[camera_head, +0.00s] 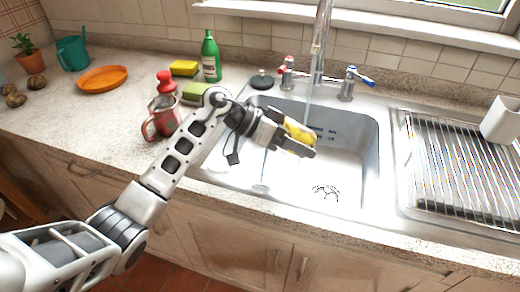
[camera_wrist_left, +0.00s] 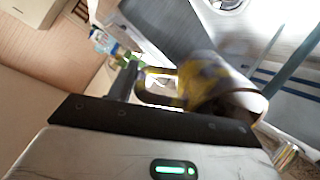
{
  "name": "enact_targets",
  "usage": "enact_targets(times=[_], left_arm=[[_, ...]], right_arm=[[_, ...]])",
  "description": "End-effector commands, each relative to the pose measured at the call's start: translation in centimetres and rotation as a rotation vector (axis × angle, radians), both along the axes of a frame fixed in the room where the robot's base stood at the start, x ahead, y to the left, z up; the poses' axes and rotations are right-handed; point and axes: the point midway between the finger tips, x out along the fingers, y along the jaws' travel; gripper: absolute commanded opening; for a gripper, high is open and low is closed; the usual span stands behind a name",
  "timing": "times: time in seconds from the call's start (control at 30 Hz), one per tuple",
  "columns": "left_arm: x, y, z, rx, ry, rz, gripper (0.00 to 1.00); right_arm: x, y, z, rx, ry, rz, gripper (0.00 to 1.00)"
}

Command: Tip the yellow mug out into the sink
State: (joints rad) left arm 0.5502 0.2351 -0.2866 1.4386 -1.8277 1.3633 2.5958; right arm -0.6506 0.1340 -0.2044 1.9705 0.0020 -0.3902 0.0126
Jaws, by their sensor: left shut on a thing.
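The yellow mug (camera_head: 299,131) is held in my left gripper (camera_head: 290,142) over the sink basin (camera_head: 345,165). In the left wrist view the mug (camera_wrist_left: 215,82) lies tilted on its side, its handle by my gripper fingers and its mouth facing the lower right. The mug shows dark patches on yellow. I cannot tell whether anything is inside it. Water runs from the tap (camera_head: 320,45) into the basin behind the mug. My right gripper is not in view.
A drying rack (camera_head: 465,165) with a white cup (camera_head: 501,120) is at the right.

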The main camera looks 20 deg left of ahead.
Motion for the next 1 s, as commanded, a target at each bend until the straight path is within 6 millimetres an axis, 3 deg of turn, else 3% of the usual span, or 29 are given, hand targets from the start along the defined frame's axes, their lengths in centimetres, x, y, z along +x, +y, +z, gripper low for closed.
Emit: enact_targets(times=[1.0], left_arm=[[0.0, 0.5, 0.7, -0.124, -0.023, -0.001, 0.06]], right_arm=[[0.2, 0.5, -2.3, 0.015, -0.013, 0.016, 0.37]])
